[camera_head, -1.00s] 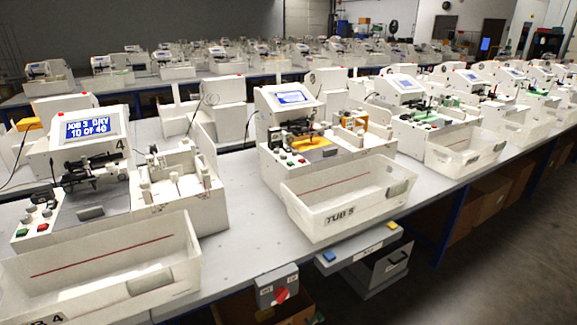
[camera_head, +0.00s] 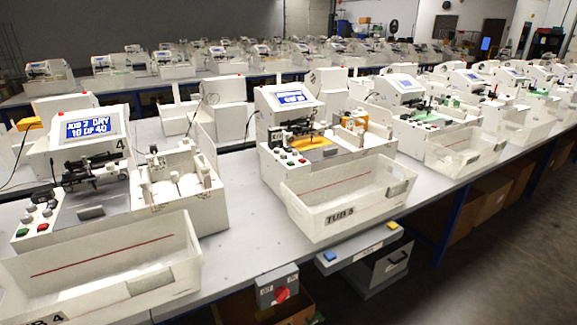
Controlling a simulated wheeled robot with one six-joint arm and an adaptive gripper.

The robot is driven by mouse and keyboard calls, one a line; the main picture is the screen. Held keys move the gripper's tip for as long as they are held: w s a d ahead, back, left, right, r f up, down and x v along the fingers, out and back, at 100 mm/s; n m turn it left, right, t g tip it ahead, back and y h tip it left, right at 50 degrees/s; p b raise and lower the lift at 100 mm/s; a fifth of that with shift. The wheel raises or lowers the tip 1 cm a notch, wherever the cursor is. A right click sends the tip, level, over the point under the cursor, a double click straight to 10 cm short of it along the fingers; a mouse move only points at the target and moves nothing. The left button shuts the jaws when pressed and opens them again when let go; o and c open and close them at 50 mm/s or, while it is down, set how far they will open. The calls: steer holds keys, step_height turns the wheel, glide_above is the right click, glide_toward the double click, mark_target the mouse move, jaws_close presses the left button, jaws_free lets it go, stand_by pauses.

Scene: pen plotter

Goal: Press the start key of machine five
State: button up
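Machine five (camera_head: 291,100), a white pen plotter, stands in the middle of the bench behind a clear-walled tub labelled "TUB 5" (camera_head: 345,190). Its blue screen (camera_head: 291,97) is lit, but the text is too small to read. A small key panel (camera_head: 291,157) with green, red and pale keys sits at its front left; which key is start cannot be read. A yellow-orange piece (camera_head: 310,141) lies under its pen carriage. My gripper is not in view.
Machine four (camera_head: 88,135) stands at left, its screen reading "JOB 3 DRY 10 OF 40", with its tub (camera_head: 100,262) in front. Bare bench (camera_head: 235,225) lies between the tubs. A grey box with a red knob (camera_head: 277,287) hangs at the bench's front edge. Floor at right is clear.

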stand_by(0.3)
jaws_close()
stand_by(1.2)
